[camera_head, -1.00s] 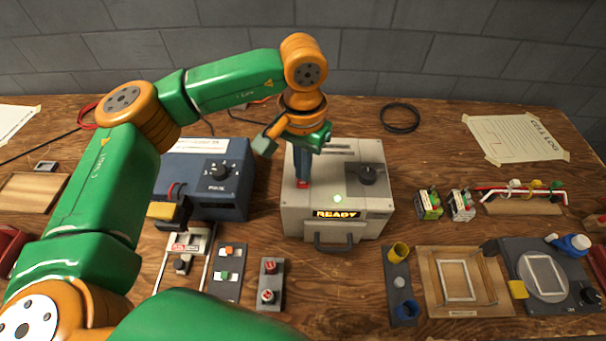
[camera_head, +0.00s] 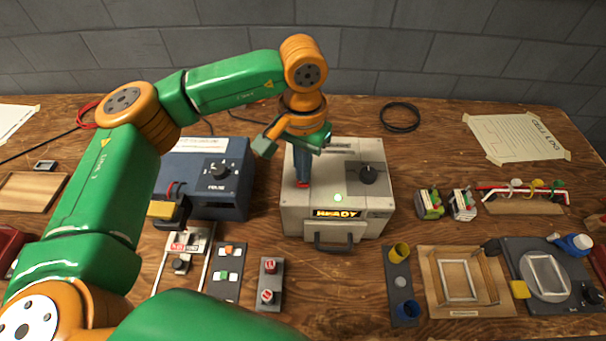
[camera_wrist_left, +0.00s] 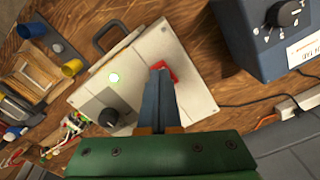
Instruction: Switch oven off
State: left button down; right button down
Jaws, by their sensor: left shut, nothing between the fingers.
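The oven (camera_head: 325,222) is a light grey box with a front handle (camera_head: 333,246) and a lit READY sign (camera_head: 338,213). My right gripper is not in view.
A blue box with a dial (camera_head: 228,198) stands close left of the oven. Small switch panels (camera_head: 270,284) lie in front. Wooden fixtures (camera_head: 430,292) and a dark scale-like unit (camera_head: 530,290) are at right.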

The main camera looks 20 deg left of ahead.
pick_arm(q)
jog(key=shift+s+f+b, duration=0.1)
jog(key=shift+f+b, duration=0.5)
jog(key=shift+f, duration=0.1)
notch_tip(320, 180, up, 7)
jog(key=p, duration=0.5)
jog(key=shift+r, duration=0.1)
dwell(0.4)
